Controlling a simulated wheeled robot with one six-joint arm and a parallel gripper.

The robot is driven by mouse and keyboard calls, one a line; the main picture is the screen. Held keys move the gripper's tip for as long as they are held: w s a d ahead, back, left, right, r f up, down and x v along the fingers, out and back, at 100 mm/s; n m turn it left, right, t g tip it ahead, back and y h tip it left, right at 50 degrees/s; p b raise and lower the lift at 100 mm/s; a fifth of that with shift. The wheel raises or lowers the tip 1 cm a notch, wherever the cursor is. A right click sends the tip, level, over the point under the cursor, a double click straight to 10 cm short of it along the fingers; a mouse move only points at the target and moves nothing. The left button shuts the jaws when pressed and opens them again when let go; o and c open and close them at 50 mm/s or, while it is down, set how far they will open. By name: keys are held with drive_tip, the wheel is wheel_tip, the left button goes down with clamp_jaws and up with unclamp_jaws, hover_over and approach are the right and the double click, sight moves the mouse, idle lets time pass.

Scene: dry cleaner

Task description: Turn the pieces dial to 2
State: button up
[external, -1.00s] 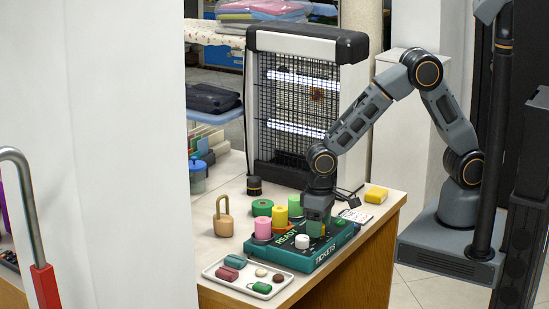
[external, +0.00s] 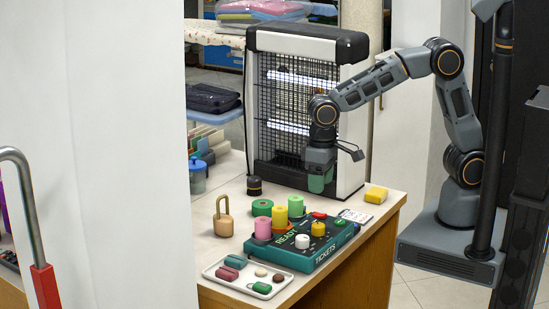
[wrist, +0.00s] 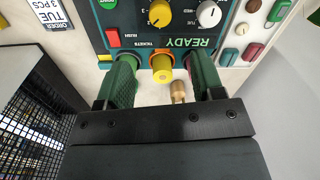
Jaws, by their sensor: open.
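The ticket machine (external: 290,260) is a dark green box marked READY and TICKETS on the counter. A yellow dial (external: 318,228) sits on its top, ringed by small numbers in the wrist view (wrist: 160,12); its exact setting is too small to read surely. A white dial (external: 302,241) with day names stands beside it, also in the wrist view (wrist: 208,14). My gripper (external: 318,186) is raised above and behind the machine, apart from both dials. In the wrist view its green fingers (wrist: 161,82) are spread, with no held object between them.
A brass padlock (external: 223,218) and a tray (external: 226,282) of small pieces are nearby. A caged lamp unit (external: 300,110) stands close behind my gripper. An order card (wrist: 50,12) reads TUE, 3 PCS.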

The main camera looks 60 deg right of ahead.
drive_tip(key=shift+r, duration=0.8)
drive_tip(key=s+d+r+t, duration=0.1)
drive_tip(key=s+d, duration=0.1)
drive_tip(key=d, duration=0.7)
drive_tip(key=s+d+m+t, duration=0.1)
drive_tip(key=s+d, duration=0.1)
drive_tip(key=d, duration=0.8)
drive_tip(key=s+d+r+m+t, duration=0.1)
drive_tip(key=s+d, duration=0.1)
drive_tip(key=d, duration=0.7)
drive_tip(key=shift+d+r+t, duration=0.3)
drive_tip(key=shift+r, duration=0.05)
drive_tip(key=shift+c, duration=0.3)
idle(0.7)
